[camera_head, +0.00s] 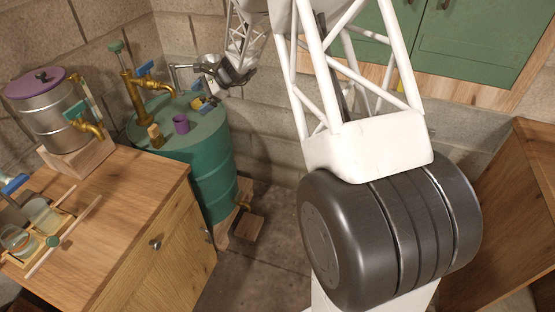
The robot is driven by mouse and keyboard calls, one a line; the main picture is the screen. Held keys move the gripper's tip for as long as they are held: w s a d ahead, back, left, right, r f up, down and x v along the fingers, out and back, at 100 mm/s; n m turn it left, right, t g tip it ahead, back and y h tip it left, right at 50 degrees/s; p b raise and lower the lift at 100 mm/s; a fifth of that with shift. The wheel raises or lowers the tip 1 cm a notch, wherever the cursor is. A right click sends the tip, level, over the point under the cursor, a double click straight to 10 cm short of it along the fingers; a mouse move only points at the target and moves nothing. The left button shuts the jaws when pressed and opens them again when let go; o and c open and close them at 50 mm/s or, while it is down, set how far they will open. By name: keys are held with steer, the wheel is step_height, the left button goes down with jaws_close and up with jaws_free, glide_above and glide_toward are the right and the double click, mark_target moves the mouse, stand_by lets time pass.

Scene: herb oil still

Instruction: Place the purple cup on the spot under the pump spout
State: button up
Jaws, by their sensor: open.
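The small purple cup (181,124) stands upright on the top of the green drum (205,135), toward its front middle. A brass pump (134,88) with a green knob stands at the drum's back left. Its spout (160,87) reaches right over the drum top, behind and left of the cup. The spot under the spout is too small to make out. My gripper (235,84) is above the drum's right back edge, to the right of the cup and apart from it. It is open, and I see nothing held in it.
A cork-like block (156,136) and a blue-handled part (206,101) are also on the drum top. A steel vessel with a purple lid (45,105) stands on the wooden cabinet (125,205) at left, with glass jars (42,216) in front.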

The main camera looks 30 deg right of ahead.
steer(key=s+a+r+n+g+h, duration=0.1)
steer(key=s+r+n+h, duration=0.15)
steer(key=s+r, duration=0.4)
steer(key=s+r+n+h, duration=0.1)
steer(key=s+r+n, duration=0.25)
steer(key=s, duration=0.65)
steer(key=s+a+r+n+g+h, duration=0.1)
steer(key=s+r+n, duration=0.1)
steer(key=s+r, duration=0.5)
steer(key=s+d+n+h, duration=0.1)
steer(key=s+n+h, duration=0.1)
steer(key=s, duration=0.8)
steer(key=s+d+n+t+h, duration=0.1)
steer(key=s+d+n+h, duration=0.1)
steer(key=s, duration=0.9)
steer(key=s+d+n+h, duration=0.2)
steer(key=s+n, duration=0.1)
steer(key=s, duration=0.7)
steer(key=shift+s+d+n, duration=0.15)
steer(key=shift+s+n, duration=0.2)
steer(key=shift+n, duration=0.05)
steer(key=shift+f, duration=0.1)
